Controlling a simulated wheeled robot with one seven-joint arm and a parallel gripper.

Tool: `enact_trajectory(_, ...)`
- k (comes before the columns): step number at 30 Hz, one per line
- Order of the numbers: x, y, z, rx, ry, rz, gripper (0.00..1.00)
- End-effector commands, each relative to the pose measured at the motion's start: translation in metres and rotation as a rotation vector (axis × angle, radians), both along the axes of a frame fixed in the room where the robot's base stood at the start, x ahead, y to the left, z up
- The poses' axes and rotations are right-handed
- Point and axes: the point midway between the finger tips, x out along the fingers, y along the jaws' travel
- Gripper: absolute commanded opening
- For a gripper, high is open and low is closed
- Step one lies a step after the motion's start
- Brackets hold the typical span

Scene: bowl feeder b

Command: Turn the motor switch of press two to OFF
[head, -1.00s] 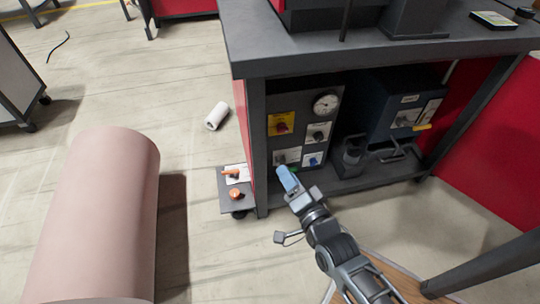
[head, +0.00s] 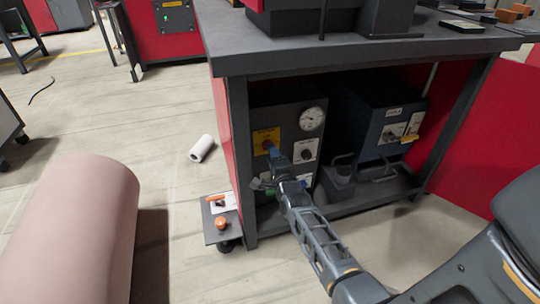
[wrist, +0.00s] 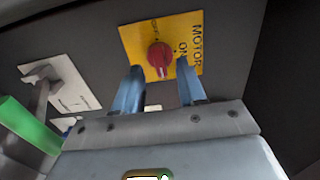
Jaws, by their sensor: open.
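The motor switch is a red rotary knob (wrist: 160,57) on a yellow plate (wrist: 190,28) marked MOTOR and ON. The small text by the knob's other side is hard to read, and I cannot tell which mark the knob points to. In the head view the yellow plate (head: 264,137) sits on the upper left of a dark panel (head: 290,112) under the bench. My gripper (wrist: 158,88) is open, its two blue fingers pointing at the knob, one toward each side and just short of it. In the head view my gripper (head: 272,152) partly covers the plate and hides the knob.
The panel also carries a round gauge (head: 312,118) and white-plated switches (head: 305,151). A dark blue unit (head: 378,120) stands to its right. The bench leg (head: 240,160) is close left of the panel. A low shelf with an orange knob (head: 221,223) juts out left.

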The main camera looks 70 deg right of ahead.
Motion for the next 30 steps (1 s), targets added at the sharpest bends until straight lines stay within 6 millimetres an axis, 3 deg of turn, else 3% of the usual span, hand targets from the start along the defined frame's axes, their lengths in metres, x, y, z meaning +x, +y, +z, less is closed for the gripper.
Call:
enact_trajectory(6, 0.013, -0.014, 0.0, 0.0, 0.0, 0.001, 0.4)
enact_trajectory(17, 0.015, -0.017, 0.0, 0.001, 0.001, 0.001, 0.39)
enact_trajectory(30, 0.015, -0.017, 0.0, 0.001, 0.001, 0.001, 0.0)
